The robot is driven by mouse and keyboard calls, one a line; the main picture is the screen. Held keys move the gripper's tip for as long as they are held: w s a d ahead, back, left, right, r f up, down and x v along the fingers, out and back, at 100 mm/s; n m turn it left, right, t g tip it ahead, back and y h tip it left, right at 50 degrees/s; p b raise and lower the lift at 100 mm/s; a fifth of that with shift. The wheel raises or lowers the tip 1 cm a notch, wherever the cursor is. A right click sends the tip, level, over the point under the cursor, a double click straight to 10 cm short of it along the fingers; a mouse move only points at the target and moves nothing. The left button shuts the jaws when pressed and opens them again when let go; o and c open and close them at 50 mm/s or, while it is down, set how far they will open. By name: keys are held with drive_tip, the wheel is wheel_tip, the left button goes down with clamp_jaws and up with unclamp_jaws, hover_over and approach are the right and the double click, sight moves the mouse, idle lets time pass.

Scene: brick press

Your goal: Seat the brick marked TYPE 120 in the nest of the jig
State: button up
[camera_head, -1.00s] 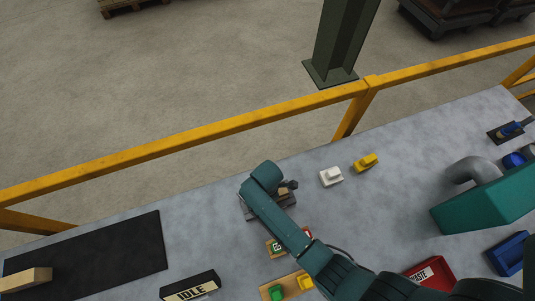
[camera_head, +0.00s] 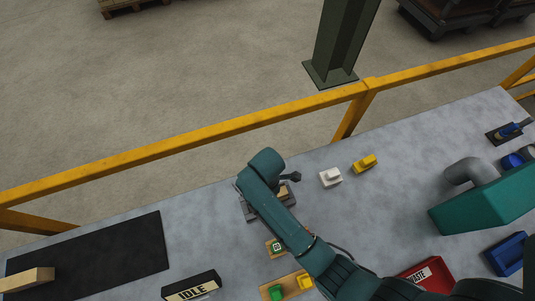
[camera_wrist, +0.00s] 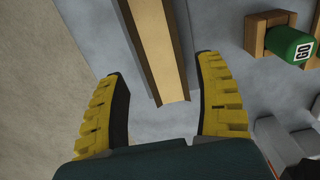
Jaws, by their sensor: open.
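My gripper is mostly hidden behind my arm in the head view. In the wrist view my gripper (camera_wrist: 165,115) has its two yellow fingers spread wide. A long tan-and-brown piece (camera_wrist: 172,97) lies between and beyond the fingers, with bare surface showing on both sides of it. I cannot tell whether it is the brick. In the head view the grey jig (camera_head: 254,213) is partly covered by my arm, and a small tan part (camera_head: 283,190) shows at it. No TYPE 120 marking is readable, and the seating of any brick is hidden.
A green GO gauge (camera_wrist: 290,45) sits in a wooden holder; it also shows in the head view (camera_head: 277,246). White (camera_head: 330,177) and yellow (camera_head: 364,163) pieces stand behind. A tan bar (camera_head: 28,279) lies on the black mat (camera_head: 110,250). A red WASTE bin (camera_head: 440,275) is right.

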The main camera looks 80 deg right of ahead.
wheel_tip(320, 180, up, 4)
drive_tip(key=shift+f, duration=0.15)
drive_tip(key=w+a+r+m+t+h, duration=0.3)
drive_tip(key=w+r+t, duration=0.7)
drive_tip(key=w+r, duration=1.15)
drive_tip(key=a+r+m+t+y, duration=0.1)
drive_tip(key=a+r+t, duration=0.3)
drive_tip(key=r, duration=0.6)
drive_tip(key=s+a+r+m+t, duration=0.1)
drive_tip(key=a+r+t, duration=0.3)
drive_tip(key=a+r, duration=0.3)
drive_tip(key=s+a+r+t+y, duration=0.1)
drive_tip(key=a+r+t, duration=0.3)
drive_tip(key=r, duration=1.1)
drive_tip(key=a, duration=0.2)
drive_tip(key=shift+a+r+m+y, duration=0.25)
drive_tip(key=shift+a+m+y, duration=0.05)
drive_tip(key=shift+m, duration=0.1)
drive_tip(key=shift+r, duration=0.1)
